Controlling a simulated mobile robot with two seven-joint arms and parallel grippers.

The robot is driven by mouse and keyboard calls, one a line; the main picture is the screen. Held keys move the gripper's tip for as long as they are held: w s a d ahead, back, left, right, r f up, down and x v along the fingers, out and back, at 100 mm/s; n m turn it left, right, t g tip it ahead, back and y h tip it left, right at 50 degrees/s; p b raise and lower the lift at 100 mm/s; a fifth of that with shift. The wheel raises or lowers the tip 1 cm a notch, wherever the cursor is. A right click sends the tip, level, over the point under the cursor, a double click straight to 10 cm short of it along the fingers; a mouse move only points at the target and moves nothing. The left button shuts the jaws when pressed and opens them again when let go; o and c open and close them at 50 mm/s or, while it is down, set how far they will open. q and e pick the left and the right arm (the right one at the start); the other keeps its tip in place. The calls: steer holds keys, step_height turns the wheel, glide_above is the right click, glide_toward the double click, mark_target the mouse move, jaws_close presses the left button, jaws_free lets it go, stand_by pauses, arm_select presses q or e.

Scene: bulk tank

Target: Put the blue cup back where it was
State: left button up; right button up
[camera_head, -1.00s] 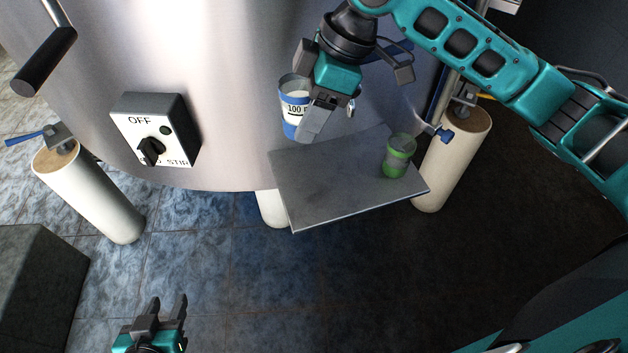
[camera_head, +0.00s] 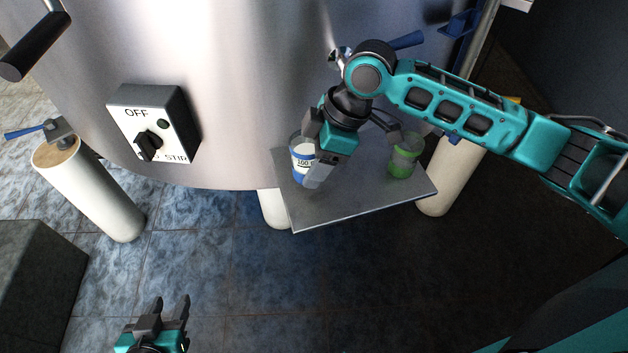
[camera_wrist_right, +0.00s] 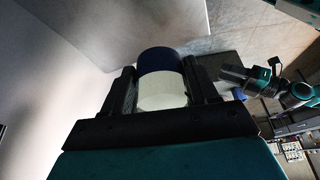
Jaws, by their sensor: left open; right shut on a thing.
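The blue cup (camera_head: 299,160), white in the middle with a "100" marking and blue bands, is at the left part of the grey shelf (camera_head: 345,208). My right gripper (camera_head: 315,160) is shut on it from the right and above. The cup looks upright; I cannot tell whether its base touches the shelf. In the right wrist view the cup (camera_wrist_right: 162,80) shows between the two fingers. A green cup (camera_head: 402,160) stands on the right part of the shelf. My left gripper (camera_head: 172,312) is open and empty, low at the left, well away from the shelf.
The steel tank wall (camera_head: 240,80) rises behind the shelf. A switch box (camera_head: 152,125) is on the tank at left. White tank legs (camera_head: 90,190) stand on the tiled floor. The shelf's front middle is clear.

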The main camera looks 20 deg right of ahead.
mark_target(314, 193)
step_height(314, 193, down, 5)
steer(key=shift+f+b, duration=0.2)
steer(key=shift+b, duration=0.3)
steer(key=shift+f, duration=0.2)
steer(key=shift+f, duration=0.2)
steer(key=o, duration=1.2)
steer(key=p+v, duration=0.1)
steer(key=v, duration=0.7)
steer(key=shift+a, duration=0.15)
